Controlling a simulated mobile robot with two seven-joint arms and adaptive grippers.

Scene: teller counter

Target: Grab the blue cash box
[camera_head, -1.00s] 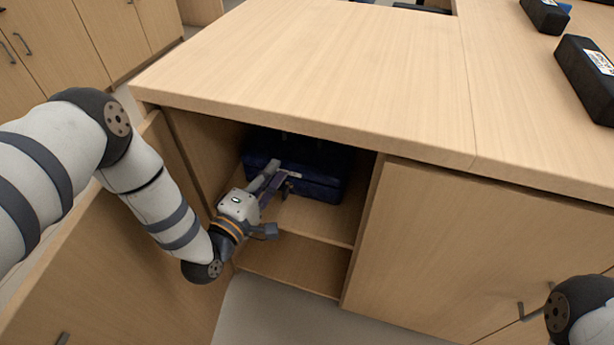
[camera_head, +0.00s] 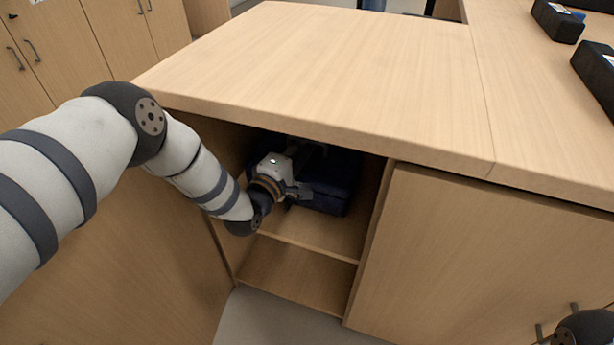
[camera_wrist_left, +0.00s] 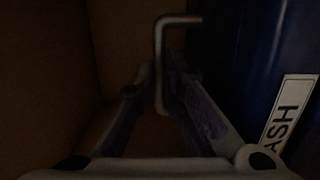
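The dark blue cash box (camera_head: 334,184) sits on the upper shelf inside the open cupboard under the counter. In the left wrist view its side (camera_wrist_left: 268,50) fills the right part, with a white label reading "ASH". A bent metal handle (camera_wrist_left: 159,62) stands out beside the box. My left gripper (camera_head: 300,150) is inside the cupboard at the box's left part. In the wrist view its fingers (camera_wrist_left: 158,92) lie on either side of the handle. The picture is too dark to tell whether they grip it. My right gripper is out of view.
The wooden counter top (camera_head: 330,60) overhangs the cupboard opening. A closed cupboard door (camera_head: 460,250) is to the right, and a lower shelf (camera_head: 295,275) is below. Black boxes (camera_head: 557,20) lie on the counter at the far right.

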